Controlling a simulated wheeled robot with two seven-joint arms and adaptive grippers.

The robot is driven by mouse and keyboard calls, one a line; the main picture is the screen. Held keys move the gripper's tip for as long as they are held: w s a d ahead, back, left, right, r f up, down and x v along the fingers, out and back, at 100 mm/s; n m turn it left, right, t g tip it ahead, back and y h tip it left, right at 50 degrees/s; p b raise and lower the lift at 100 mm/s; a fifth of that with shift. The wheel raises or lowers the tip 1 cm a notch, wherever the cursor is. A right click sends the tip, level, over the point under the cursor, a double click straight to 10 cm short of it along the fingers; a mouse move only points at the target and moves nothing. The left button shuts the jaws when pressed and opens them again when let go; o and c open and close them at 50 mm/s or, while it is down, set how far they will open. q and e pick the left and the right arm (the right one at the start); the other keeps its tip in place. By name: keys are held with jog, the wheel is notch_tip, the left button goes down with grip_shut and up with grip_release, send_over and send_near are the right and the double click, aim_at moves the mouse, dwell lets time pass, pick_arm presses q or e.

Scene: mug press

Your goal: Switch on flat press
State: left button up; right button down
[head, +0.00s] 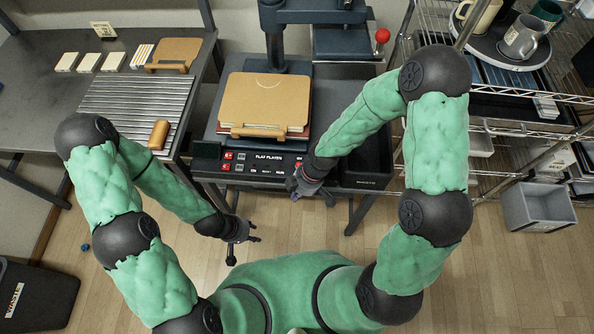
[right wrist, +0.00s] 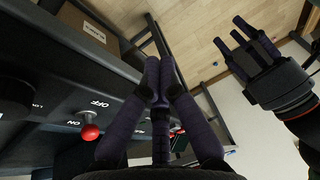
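The flat press (head: 267,100) stands at the centre, with a tan pad on its platen and a dark front control panel (head: 262,165) lettered "FLAT PLATEN". My left gripper (head: 248,232) hangs in front of the press, fingers spread and empty.
A dark knob (right wrist: 15,95) sits beside the switch. At left is a table with a ribbed metal plate (head: 140,100) and several pale blocks. A wire shelf (head: 480,100) with mugs stands at right. A grey bin (head: 538,207) is on the floor.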

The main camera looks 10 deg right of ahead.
jog(key=w+r+n+h+b, duration=0.1)
jog(key=w+r+n+h, duration=0.1)
jog(key=r+n, duration=0.9)
jog(key=shift+w+d+n+t+h, duration=0.25)
jog(key=shift+w+n, duration=0.6)
jog(key=shift+n, duration=1.55)
jog(key=shift+a, duration=0.1)
jog(key=f+b, duration=0.2)
jog(key=f, duration=0.1)
jog(key=w+f+b, duration=0.1)
jog(key=f+b, duration=0.1)
jog(key=f, duration=0.1)
jog(key=w+f+b, duration=0.1)
jog(key=f+b, duration=0.1)
jog(key=f, duration=0.1)
jog(key=shift+w+d+f, duration=0.1)
jog(key=shift+d+f, duration=0.1)
jog(key=shift+w+d+r+b, duration=0.35)
jog(key=shift+w+b, duration=0.15)
jog(key=shift+w, duration=0.1)
